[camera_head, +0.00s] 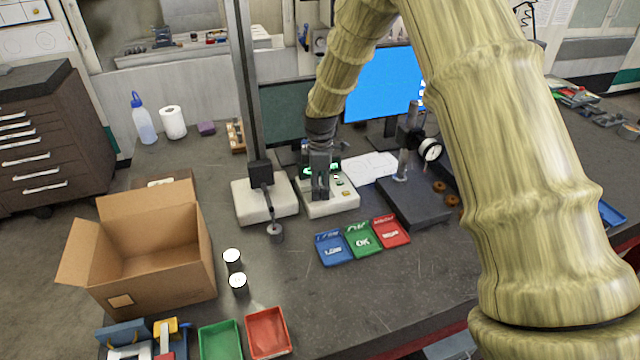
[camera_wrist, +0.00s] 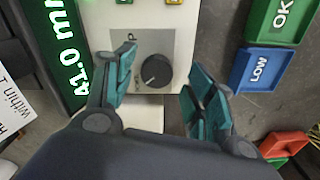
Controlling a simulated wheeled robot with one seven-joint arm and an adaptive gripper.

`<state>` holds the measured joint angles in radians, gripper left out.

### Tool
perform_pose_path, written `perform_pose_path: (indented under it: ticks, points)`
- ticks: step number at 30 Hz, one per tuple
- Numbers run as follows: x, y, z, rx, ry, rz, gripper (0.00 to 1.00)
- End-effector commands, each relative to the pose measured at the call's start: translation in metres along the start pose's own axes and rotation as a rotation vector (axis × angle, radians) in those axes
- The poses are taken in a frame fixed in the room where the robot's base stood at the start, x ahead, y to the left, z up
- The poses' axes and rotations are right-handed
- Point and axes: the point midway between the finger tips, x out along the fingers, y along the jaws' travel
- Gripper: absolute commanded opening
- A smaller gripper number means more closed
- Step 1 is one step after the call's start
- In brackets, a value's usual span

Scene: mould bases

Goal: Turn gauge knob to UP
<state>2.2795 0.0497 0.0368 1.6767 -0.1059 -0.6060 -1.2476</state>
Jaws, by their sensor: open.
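The gauge knob (camera_wrist: 156,71) is a dark round knob on a grey patch of the pale gauge box. A letter "P" shows beside it; the rest of that label is hidden by a finger. My gripper (camera_wrist: 163,88) is open, with one teal finger to the left of the knob and the other to the right. I see no contact, and cannot tell how far above the box the fingertips are. In the head view my gripper (camera_head: 320,196) points down over the pale gauge box (camera_head: 340,205) and hides the knob.
A green display (camera_wrist: 66,65) reads "41.0 m..." left of the knob. A gauge stand (camera_head: 262,200) stands left of the box, and a dial stand (camera_head: 415,205) right. Blue, green and red trays (camera_head: 362,240) lie in front. An open carton (camera_head: 150,255) is at left.

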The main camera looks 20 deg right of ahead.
Motion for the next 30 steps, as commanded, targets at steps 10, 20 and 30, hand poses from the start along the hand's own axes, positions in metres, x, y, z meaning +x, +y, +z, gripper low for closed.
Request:
perform_pose_path:
  ticks: [10, 20, 30]
  points:
    - [0.0063, 0.0, 0.0002, 0.0, 0.0, 0.001, 0.55]
    - [0.0064, -0.0003, 0.0003, 0.0, 0.0, 0.0, 0.09]
    - [0.0069, -0.0003, 0.0005, 0.031, -0.001, 0.0, 0.09]
